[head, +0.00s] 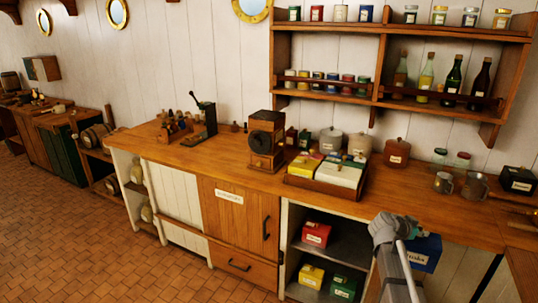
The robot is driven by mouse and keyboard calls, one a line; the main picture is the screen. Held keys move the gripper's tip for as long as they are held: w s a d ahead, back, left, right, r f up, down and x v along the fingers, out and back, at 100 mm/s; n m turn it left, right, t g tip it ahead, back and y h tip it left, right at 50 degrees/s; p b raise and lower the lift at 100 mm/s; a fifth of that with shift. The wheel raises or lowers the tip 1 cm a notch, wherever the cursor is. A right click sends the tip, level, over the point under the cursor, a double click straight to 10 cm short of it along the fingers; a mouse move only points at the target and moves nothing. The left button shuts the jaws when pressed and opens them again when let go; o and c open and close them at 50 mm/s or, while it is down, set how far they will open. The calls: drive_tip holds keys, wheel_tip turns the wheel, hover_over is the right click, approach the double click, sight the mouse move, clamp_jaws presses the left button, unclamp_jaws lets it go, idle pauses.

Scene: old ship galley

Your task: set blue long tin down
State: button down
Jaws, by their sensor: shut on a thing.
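A blue long tin (426,252) with a white label is at the lower right of the head view, in front of the counter's front edge. My gripper (408,240) is beside its left end and is shut on it. My grey wrist and arm cover the tin's left part, and the fingertips are hidden. The tin appears held clear of the counter, though its exact distance from the cabinet front cannot be told.
The wooden counter (222,165) carries a tray (318,191) of yellow and white tins, a wooden box device (265,140), canisters and metal mugs. Open shelves below hold a red tin (316,234), a yellow tin (311,276) and a green tin (343,287), with some bare room beside the red tin.

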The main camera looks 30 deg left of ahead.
wheel_tip(320, 180, up, 14)
drive_tip(key=p, duration=1.4)
drive_tip(key=shift+s+d, duration=0.1)
